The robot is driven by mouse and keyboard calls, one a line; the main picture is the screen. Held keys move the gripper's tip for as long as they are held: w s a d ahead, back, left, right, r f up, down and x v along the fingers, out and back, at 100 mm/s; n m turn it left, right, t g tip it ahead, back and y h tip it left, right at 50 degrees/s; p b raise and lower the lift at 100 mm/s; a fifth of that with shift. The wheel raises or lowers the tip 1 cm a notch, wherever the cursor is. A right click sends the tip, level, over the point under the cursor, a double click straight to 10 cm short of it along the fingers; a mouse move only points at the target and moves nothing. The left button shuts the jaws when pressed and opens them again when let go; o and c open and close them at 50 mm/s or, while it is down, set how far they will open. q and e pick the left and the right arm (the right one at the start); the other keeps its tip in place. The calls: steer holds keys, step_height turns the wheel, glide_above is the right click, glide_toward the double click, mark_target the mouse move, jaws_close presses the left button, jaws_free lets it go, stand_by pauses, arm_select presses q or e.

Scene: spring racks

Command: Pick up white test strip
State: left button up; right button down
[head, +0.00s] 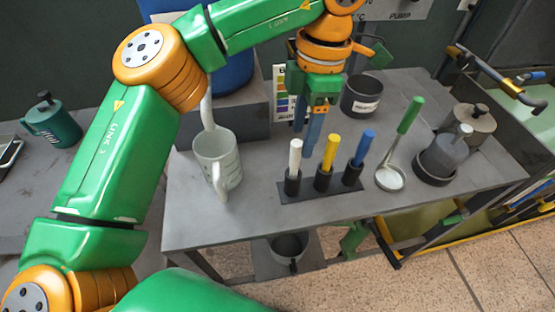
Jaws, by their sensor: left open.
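The white test strip (295,154) stands upright at the left end of a dark three-slot holder (322,187) on the grey table. A yellow strip (331,151) is in the middle slot and a blue strip (364,147) is in the right slot. My left gripper (306,137) points down, open and empty, with its blue-grey fingers just behind and above the white and yellow strips in the picture. It looks apart from them, though the exact depth is hard to tell. I cannot make out my right gripper.
A white mug-like pitcher (217,159) stands left of the holder. The table's front edge (270,229) is close to the holder.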

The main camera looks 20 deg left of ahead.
mark_target(292, 165)
arm_select(q)
steer(key=shift+w+a+f+y+b, duration=0.15)
steer(key=shift+f+b, duration=0.1)
steer(key=shift+f, duration=0.15)
steer(key=shift+a+f+y+b, duration=0.1)
steer(key=shift+f+y+b, duration=0.1)
steer(key=shift+f, duration=0.2)
steer(key=f, duration=0.4)
steer(key=f+p, duration=0.1)
steer(key=f, duration=0.1)
steer(key=shift+s+a+f, duration=0.3)
steer(key=shift+s+a, duration=0.05)
steer(key=shift+s, duration=0.05)
jaws_close()
